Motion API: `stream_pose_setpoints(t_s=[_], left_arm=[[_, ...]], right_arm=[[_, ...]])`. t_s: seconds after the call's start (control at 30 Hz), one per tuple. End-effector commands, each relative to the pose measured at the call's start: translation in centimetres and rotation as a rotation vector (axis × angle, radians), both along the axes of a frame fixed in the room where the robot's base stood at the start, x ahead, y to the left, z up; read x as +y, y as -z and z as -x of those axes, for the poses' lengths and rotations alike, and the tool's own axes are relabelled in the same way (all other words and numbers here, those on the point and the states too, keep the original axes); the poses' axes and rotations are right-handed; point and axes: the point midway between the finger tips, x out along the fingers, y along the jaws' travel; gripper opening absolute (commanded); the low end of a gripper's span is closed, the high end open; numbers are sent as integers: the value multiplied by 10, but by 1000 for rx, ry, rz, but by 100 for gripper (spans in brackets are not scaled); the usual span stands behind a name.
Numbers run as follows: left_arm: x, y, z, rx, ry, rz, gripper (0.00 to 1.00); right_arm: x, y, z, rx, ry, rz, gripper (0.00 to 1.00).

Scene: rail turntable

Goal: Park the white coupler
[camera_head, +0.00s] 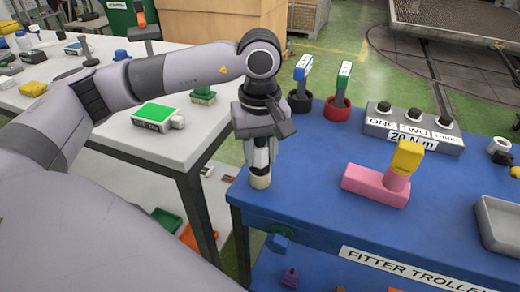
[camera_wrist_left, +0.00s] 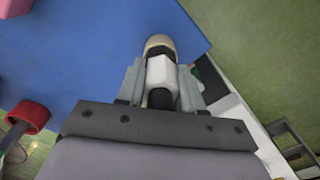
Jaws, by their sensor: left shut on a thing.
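My left gripper (camera_head: 258,160) points down over the near left corner of the blue trolley top (camera_head: 320,205). It is shut on the white coupler (camera_head: 260,182), which has a white body, a dark band and a cream end. In the left wrist view the coupler (camera_wrist_left: 160,68) sits between the two grey fingers of the gripper (camera_wrist_left: 160,85), its cream end pointing away. It looks upright in the head view. I cannot tell whether its lower end touches the trolley top. My right gripper is not in view.
A black pot (camera_head: 300,103) and a red pot (camera_head: 338,112) hold upright tools. A grey block (camera_head: 415,128) labelled ONE, TWO and THREE stands behind a pink-and-yellow thing (camera_head: 378,186). A grey tray (camera_head: 498,225) is at right. A gap separates the white table (camera_head: 120,110).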

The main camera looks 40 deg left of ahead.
Motion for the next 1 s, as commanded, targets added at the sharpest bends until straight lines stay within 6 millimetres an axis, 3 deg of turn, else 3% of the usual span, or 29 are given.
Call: stream_pose_setpoints(t_s=[0.03, 0.07, 0.13, 0.17, 0.53, 0.6, 0.8, 1.0], left_arm=[[0, 2, 0, -1, 0, 1, 0], [0, 2, 0, -1, 0, 1, 39], [0, 1, 0, -1, 0, 0, 62], [0, 1, 0, -1, 0, 1, 66], [0, 1, 0, 0, 0, 0, 66], [0, 1, 0, 0, 0, 0, 66], [-1, -38, -1, -4, 1, 3, 66], [0, -64, -1, -3, -1, 1, 66]], right_arm=[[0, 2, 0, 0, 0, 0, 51], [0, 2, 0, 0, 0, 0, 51], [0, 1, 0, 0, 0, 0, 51], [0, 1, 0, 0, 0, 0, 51], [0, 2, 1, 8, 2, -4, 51], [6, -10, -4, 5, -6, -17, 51], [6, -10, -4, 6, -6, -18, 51], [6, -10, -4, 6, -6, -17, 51]])
